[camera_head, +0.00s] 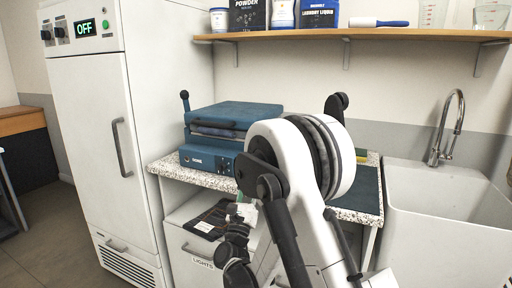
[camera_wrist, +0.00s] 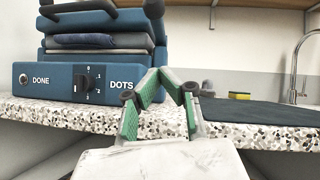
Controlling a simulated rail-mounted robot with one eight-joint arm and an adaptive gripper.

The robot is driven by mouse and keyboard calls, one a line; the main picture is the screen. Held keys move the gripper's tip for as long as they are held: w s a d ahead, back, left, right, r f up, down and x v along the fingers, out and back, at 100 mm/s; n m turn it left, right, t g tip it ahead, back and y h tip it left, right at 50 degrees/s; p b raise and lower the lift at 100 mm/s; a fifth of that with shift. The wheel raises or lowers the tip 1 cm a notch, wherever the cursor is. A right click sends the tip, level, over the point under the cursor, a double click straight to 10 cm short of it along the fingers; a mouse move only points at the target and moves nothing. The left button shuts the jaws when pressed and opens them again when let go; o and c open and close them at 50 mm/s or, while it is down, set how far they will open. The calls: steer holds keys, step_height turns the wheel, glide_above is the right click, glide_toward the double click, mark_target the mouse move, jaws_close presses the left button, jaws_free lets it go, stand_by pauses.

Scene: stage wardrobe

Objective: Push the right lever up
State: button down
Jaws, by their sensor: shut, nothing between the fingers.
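A blue press with a padded lid (camera_head: 233,115) stands on the speckled counter, a folded dark cloth between its layers. Its front panel (camera_wrist: 50,80) has a black dial and the words DONE and DOTS. The left lever (camera_head: 185,97) stands up with a black ball knob. What looks like the right lever (camera_wrist: 153,10) shows its dark knob at the press's right side in the wrist view; my arm hides it in the head view. My gripper (camera_wrist: 158,72) is shut and empty, its green-padded fingers meeting in front of the press's right end. Contact with the lever cannot be told.
The speckled counter (camera_wrist: 60,112) carries a dark mat (camera_wrist: 262,112) and a yellow sponge (camera_wrist: 239,96) to the right. A sink (camera_head: 450,225) with a tap stands further right. A tall white cabinet (camera_head: 85,150) reading OFF is at left. A wooden shelf (camera_head: 400,34) runs above.

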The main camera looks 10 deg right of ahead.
steer(key=s+a+r+b+x, duration=0.1)
steer(key=r+b+x, duration=0.1)
steer(key=x, duration=1)
steer(key=shift+r, duration=0.3)
steer(key=shift+w, duration=0.1)
